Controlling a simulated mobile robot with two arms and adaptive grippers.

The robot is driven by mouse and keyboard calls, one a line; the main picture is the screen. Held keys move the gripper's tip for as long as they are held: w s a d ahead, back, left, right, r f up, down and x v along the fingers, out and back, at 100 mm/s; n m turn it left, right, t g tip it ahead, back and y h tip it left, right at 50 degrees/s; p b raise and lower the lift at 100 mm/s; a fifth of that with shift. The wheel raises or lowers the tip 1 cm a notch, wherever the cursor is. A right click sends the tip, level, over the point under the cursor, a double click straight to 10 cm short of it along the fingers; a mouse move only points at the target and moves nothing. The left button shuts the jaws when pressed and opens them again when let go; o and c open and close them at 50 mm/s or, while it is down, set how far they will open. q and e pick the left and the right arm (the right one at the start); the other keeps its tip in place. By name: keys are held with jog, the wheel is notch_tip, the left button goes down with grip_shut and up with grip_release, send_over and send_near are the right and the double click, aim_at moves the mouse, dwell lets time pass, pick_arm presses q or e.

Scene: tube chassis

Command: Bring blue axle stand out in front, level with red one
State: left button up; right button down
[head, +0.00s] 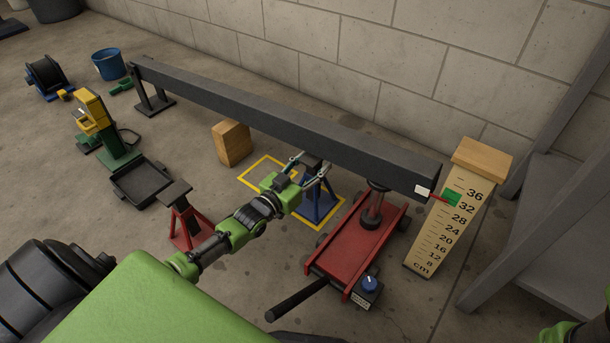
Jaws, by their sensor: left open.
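The blue axle stand (318,206) stands upright under the dark beam (285,119), inside a yellow floor outline (257,169). Its dark head is just below the beam; whether they touch is hard to tell. My left gripper (312,164) is open, with its fingers on either side of the stand's upper part. Contact cannot be made out. The red axle stand (188,222) stands on the floor in front of the beam, to the left of my left forearm.
A red floor jack (350,250) stands right of the blue stand, under the beam. A measuring block (448,220) marks the beam's right end near 32. A wooden block (232,143) and a black tray (141,183) lie left. Floor between the red stand and jack is largely clear.

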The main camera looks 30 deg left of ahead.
pick_arm(q)
jog(key=shift+w, duration=0.25)
grip_shut()
